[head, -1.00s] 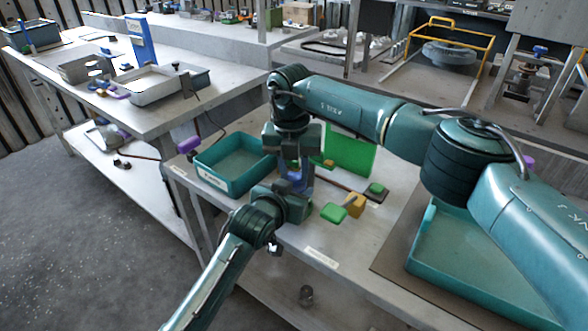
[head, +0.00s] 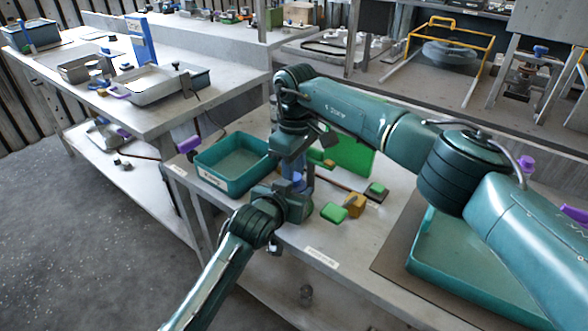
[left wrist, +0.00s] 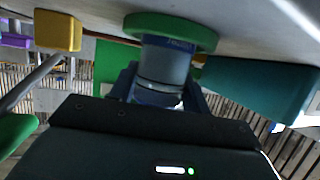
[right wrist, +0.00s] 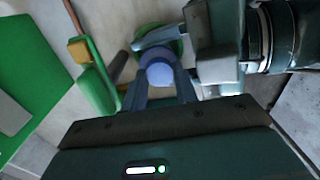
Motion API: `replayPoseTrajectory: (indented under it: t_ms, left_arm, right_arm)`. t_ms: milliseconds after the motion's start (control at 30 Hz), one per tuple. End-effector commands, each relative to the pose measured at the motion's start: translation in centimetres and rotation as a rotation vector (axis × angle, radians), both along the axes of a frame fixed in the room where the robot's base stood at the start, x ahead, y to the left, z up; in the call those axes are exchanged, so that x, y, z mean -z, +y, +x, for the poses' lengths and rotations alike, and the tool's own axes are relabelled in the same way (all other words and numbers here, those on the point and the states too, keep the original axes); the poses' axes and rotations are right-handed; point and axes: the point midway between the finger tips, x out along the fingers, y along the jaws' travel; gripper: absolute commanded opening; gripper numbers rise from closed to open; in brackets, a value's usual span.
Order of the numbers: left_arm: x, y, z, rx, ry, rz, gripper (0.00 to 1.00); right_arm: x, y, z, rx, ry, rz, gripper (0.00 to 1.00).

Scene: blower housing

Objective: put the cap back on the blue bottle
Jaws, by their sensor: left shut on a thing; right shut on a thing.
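The blue bottle (head: 297,182) stands upright on the table between my two grippers, mostly hidden in the head view. In the left wrist view its blue-grey body (left wrist: 164,66) shows beside a round green base (left wrist: 172,28). My left gripper (left wrist: 160,88) is shut on the bottle from the side. My right gripper (right wrist: 160,88) comes from above and is shut on the round lavender-blue cap (right wrist: 160,73). In the right wrist view the cap lies in line with the bottle. I cannot tell whether the cap touches the bottle's neck.
A teal bin (head: 232,165) stands left of the bottle. A green panel (head: 352,157) stands behind. A large teal tray (head: 470,262) lies at the front right.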

Motion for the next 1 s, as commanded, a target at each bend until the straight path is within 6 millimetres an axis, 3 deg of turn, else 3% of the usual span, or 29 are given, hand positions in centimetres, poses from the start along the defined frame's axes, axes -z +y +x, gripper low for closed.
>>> replayPoseTrajectory:
  t_ms: [200,500,533,600,800,1000]
  left_arm:
    - [0.12,-0.04,-0.04,0.001,0.003,0.002,0.00]
    - [0.14,-0.03,-0.03,0.000,0.004,0.002,0.00]
    - [0.13,-0.03,-0.02,0.000,0.003,0.001,0.00]
    - [0.13,-0.02,-0.02,0.000,0.004,0.002,0.00]
    - [0.13,-0.02,-0.02,0.000,0.002,0.002,0.00]
    - [0.12,-0.02,-0.01,0.000,0.002,0.002,0.00]
  right_arm:
    - [-0.01,0.14,-0.15,0.129,0.006,0.006,0.08]
    - [-0.04,0.05,-0.11,0.139,0.005,0.003,0.08]
    - [-0.04,0.05,-0.11,0.139,0.005,0.003,0.30]
    - [-0.04,0.05,-0.11,0.138,0.005,0.003,0.35]
    - [0.00,0.01,-0.10,0.138,0.004,0.003,0.51]
    - [0.01,0.10,-0.18,0.136,0.007,0.004,0.51]
